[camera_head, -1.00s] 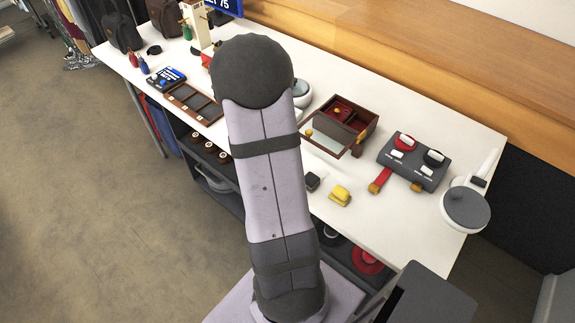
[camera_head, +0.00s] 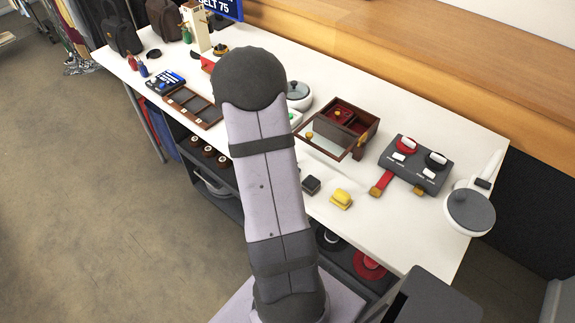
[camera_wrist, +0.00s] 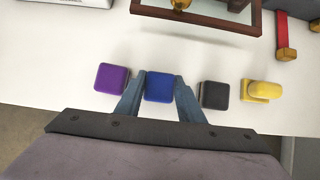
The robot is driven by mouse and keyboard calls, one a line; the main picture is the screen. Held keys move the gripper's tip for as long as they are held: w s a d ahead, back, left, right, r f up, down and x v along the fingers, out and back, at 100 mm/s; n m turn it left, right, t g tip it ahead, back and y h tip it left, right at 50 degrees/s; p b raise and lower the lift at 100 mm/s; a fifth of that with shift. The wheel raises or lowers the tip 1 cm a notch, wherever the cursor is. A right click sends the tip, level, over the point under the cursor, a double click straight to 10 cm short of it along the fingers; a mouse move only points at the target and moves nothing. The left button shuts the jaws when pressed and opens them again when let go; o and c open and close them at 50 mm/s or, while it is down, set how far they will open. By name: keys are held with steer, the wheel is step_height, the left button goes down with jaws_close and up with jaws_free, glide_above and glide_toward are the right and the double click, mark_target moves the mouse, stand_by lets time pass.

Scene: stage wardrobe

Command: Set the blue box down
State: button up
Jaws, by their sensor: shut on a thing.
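The blue box (camera_wrist: 159,88) is a small rounded block, seen in the wrist view between the two blue-grey fingers of my gripper (camera_wrist: 159,82). The gripper is shut on it, one finger on each side. The box appears over or on the white table near its front edge; I cannot tell whether its underside touches. A purple box (camera_wrist: 112,78) lies left of the fingers and a dark grey box (camera_wrist: 215,95) lies right, both apart from the blue one. In the head view my arm hides the gripper, the blue box and the purple box.
A yellow object (camera_wrist: 262,91) sits right of the dark box. Behind is a wooden case (camera_head: 372,128) with an open glass lid. A grey switch panel (camera_head: 415,163) and red-handled tool (camera_head: 382,182) stand to the right. The white table (camera_head: 395,225) has bare front space there.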

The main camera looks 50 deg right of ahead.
steer(key=shift+f, duration=0.25)
steer(key=o, duration=1.1)
steer(key=shift+r, duration=0.1)
steer(key=shift+a+p+v, duration=0.15)
steer(key=shift+p+v, duration=0.1)
steer(key=shift+v, duration=1.6)
steer(key=shift+a+p+v, duration=0.15)
steer(key=shift+p+v, duration=0.1)
steer(key=shift+v, duration=1.6)
steer(key=shift+s+f, duration=0.2)
steer(key=s+a+r+m+y, duration=0.1)
steer(key=a+m+y, duration=0.1)
steer(key=a+m, duration=0.4)
steer(key=s+a+r+m+y, duration=0.1)
steer(key=a+m, duration=0.4)
steer(key=a, duration=0.7)
steer(key=s+a+r+m+y, duration=0.1)
steer(key=s+a+m+y, duration=0.2)
steer(key=a+m, duration=0.3)
steer(key=shift+a+r+m, duration=0.2)
steer(key=shift+a+m, duration=0.1)
steer(key=shift+a, duration=1.6)
steer(key=shift+o, duration=0.6)
steer(key=shift+s+a+y, duration=0.15)
steer(key=shift+a+y, duration=0.15)
